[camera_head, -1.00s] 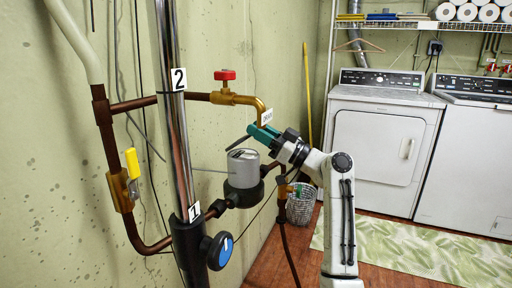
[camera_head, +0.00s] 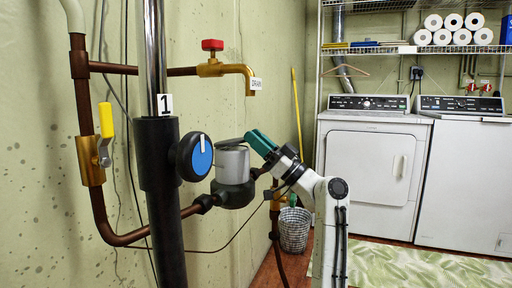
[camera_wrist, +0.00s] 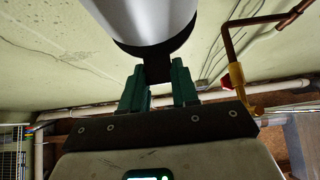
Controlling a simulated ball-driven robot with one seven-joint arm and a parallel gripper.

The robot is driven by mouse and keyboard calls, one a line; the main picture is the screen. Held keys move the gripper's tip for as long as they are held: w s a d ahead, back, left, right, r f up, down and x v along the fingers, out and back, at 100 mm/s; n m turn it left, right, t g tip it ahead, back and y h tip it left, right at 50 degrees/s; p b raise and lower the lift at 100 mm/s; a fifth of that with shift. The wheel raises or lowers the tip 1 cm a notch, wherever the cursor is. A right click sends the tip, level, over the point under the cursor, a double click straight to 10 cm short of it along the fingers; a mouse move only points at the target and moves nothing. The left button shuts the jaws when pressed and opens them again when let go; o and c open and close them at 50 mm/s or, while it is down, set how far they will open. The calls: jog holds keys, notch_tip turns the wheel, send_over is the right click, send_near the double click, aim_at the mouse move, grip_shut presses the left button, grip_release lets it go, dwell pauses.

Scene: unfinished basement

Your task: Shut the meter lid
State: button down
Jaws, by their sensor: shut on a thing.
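The meter is a grey cylinder (camera_head: 232,166) on a dark base on the pipe in the head view. Its dark lid (camera_head: 229,142) shows as a thin, nearly level strip over the cylinder's top. I cannot tell whether it touches the rim all round. My teal gripper (camera_head: 250,138) reaches in from the right at the lid's right edge. In the wrist view my gripper (camera_wrist: 159,88) is shut on a dark tab joined to the lid's black curved edge (camera_wrist: 165,52), with the pale cylinder (camera_wrist: 150,15) beyond. The meter's dial face is hidden.
A black post with a blue-faced knob (camera_head: 197,157) stands close left of the meter. A brass tap with a red handle (camera_head: 212,45) is above, and a yellow-handled valve (camera_head: 105,130) is left. A wire basket (camera_head: 294,229) and a dryer (camera_head: 370,160) stand behind right.

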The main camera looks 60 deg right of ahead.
jog(key=shift+f+b, duration=0.4)
jog(key=shift+f, duration=0.15)
jog(key=c, duration=0.8)
grip_release()
jog(key=shift+r, duration=0.1)
jog(key=shift+c, duration=0.2)
jog(key=p+v, duration=0.1)
jog(key=v, duration=0.9)
jog(key=shift+s+f, duration=0.25)
jog(key=shift+s, duration=0.05)
